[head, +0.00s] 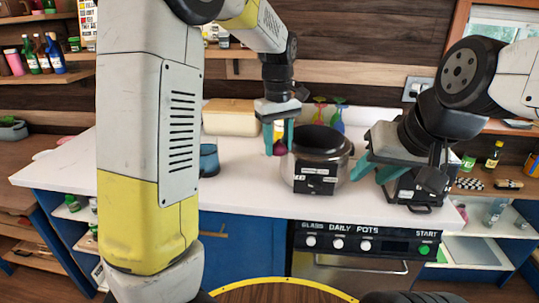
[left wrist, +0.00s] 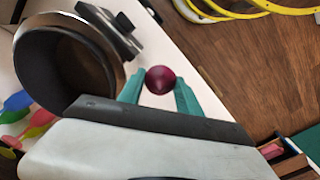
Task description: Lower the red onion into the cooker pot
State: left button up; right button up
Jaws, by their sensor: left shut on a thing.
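The red onion (head: 279,148) is held between the teal fingertips of my left gripper (head: 279,140), above the white counter. It also shows between those fingers in the left wrist view (left wrist: 160,79). The cooker pot (head: 315,180) stands on the counter just right of the onion in the head view. It is a dark round vessel with a metal rim and a black front panel. In the left wrist view the pot's open mouth (left wrist: 68,68) is left of the onion, which is outside it. My right gripper (head: 372,172) is open and empty, right of the pot.
Coloured goblets (head: 338,118) stand behind the pot. A blue cup (head: 209,160) and a cream bread box (head: 230,118) are to its left. A black boxy item (head: 420,190) sits beneath my right arm. The counter's front strip (head: 250,192) is clear.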

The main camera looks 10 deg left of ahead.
pick_arm(q)
jog(key=w+d+r, duration=0.4)
jog(key=w+d, duration=0.7)
jog(key=w, duration=0.2)
jog(key=shift+w+d, duration=0.15)
jog(key=shift+w, duration=0.15)
jog(key=shift+r, duration=0.1)
jog(key=shift+f, duration=4.75)
jog(key=shift+f, duration=2.5)
